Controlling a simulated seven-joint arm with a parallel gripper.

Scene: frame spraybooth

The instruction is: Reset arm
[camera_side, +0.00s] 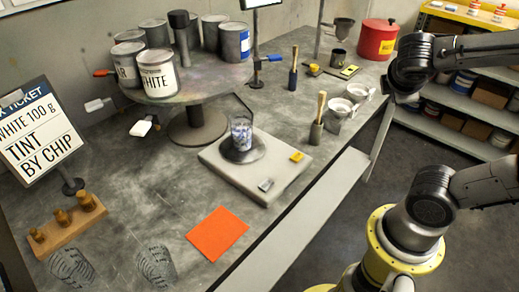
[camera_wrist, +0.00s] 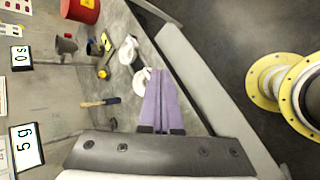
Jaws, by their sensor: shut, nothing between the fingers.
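My gripper (camera_wrist: 158,72) shows in the wrist view with its two purple fingers side by side and closed, nothing between them. The fingers point toward the white cups (camera_wrist: 129,50) along the bench's edge, overlapping the nearer cup in the picture. In the side view my arm reaches in from the right, its dark wrist part above the right end of the bench. The fingers cannot be made out there.
A round turntable (camera_side: 188,92) carries several paint cans. A red can (camera_side: 378,39), white cups (camera_side: 341,107) and brushes in holders (camera_side: 318,125) stand near my arm. An orange card (camera_side: 217,233) lies at the front. Brass weights (camera_side: 62,218) sit left. The floor aisle is open.

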